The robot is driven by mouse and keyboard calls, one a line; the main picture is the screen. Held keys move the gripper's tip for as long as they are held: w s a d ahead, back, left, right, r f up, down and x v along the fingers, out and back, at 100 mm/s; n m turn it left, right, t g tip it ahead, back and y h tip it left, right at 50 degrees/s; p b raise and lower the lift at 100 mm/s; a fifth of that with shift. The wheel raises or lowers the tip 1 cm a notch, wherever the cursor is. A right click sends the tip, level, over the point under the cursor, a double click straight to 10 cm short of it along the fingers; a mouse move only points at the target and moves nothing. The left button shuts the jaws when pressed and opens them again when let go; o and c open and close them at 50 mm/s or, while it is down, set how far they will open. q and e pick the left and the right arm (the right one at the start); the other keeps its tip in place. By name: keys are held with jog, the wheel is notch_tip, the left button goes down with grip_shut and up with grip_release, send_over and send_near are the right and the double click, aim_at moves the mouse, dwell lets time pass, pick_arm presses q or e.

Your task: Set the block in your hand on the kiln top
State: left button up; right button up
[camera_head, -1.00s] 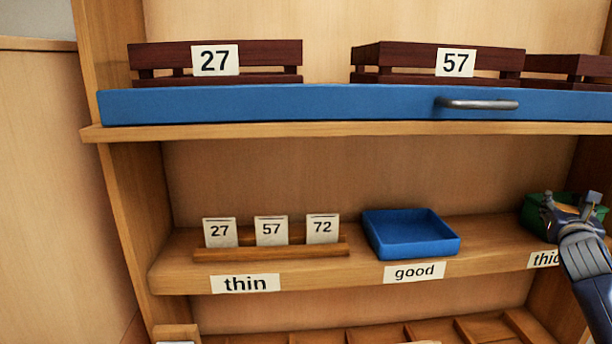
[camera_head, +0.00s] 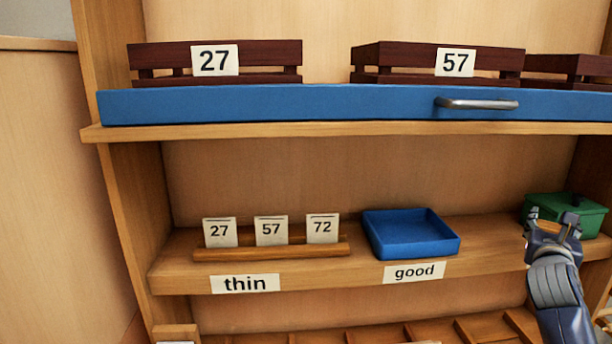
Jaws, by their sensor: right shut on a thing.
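My right gripper (camera_head: 556,224) is at the right, in front of the green box on the middle shelf, with its arm coming up from the lower right. It is shut on a small block (camera_head: 571,231), of which only an orange-brown bit shows between the fingers. The fingers and wrist hide the rest of it. I cannot make out a kiln or its top in this view. My left gripper is not in view.
The middle shelf holds a card rack (camera_head: 270,252) marked 27, 57 and 72, a blue tray (camera_head: 440,248) and a green box (camera_head: 545,203). Above is a blue drawer front (camera_head: 300,106) under dark slatted crates (camera_head: 170,60). Wooden compartments (camera_head: 390,335) lie below.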

jog(key=s+a+f+n+y, duration=0.1)
jog(key=a+f, duration=0.2)
jog(key=s+a+f+n+t+y, duration=0.1)
jog(key=a+f, duration=0.2)
jog(key=a, duration=0.1)
jog(key=s+a+f+t+y, duration=0.1)
jog(key=a+f, duration=0.2)
jog(key=shift+s+a+f+n+y, duration=0.25)
jog(key=shift+a+n+y, duration=0.05)
jog(key=shift+n, duration=0.1)
jog(key=s+a+f+n+t+y, duration=0.1)
jog(key=s+a+f+n+y, duration=0.15)
jog(key=s+a+f, duration=0.4)
jog(key=s+a+f+n+t+y, duration=0.1)
jog(key=s+a+f+y, duration=0.25)
jog(key=s+a, duration=0.55)
jog(key=s+a+n+y, duration=0.1)
jog(key=s+a, duration=0.7)
jog(key=s, duration=0.1)
pick_arm(q)
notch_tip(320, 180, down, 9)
jog(key=b, duration=0.9)
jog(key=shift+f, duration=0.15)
pick_arm(e)
jog(key=f, duration=0.8)
jog(key=shift+s+d+f, duration=0.1)
jog(key=shift+d+f, duration=0.2)
jog(key=shift+f, duration=0.1)
